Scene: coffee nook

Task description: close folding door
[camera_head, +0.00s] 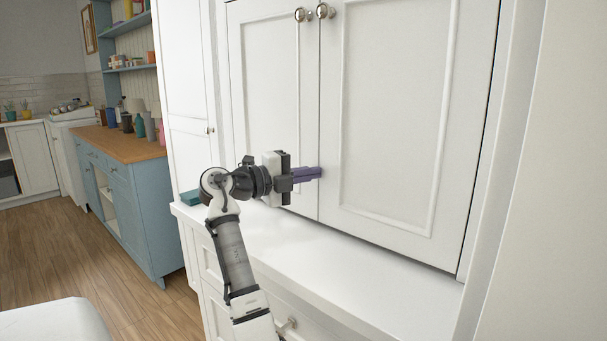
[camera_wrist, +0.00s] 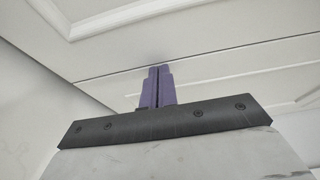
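The folding door shows as two white panels, a left panel (camera_head: 262,75) and a right panel (camera_head: 395,110), lying flat side by side with a thin seam between them. Each panel has a round metal knob at the top by the seam, the left knob (camera_head: 300,14) and the right knob (camera_head: 323,11). My gripper (camera_head: 318,173) is at the lower part of the door near the seam, its purple fingers pointing at it. In the wrist view the fingers (camera_wrist: 157,88) are together with nothing between them, close to the seam; I cannot tell whether they touch the door.
A white counter ledge (camera_head: 350,270) runs below the door, mostly bare, with a small teal box (camera_head: 190,197) at its left end. A blue cabinet with a wooden top (camera_head: 118,146) stands to the left. Wood floor (camera_head: 60,250) lies open in front of it.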

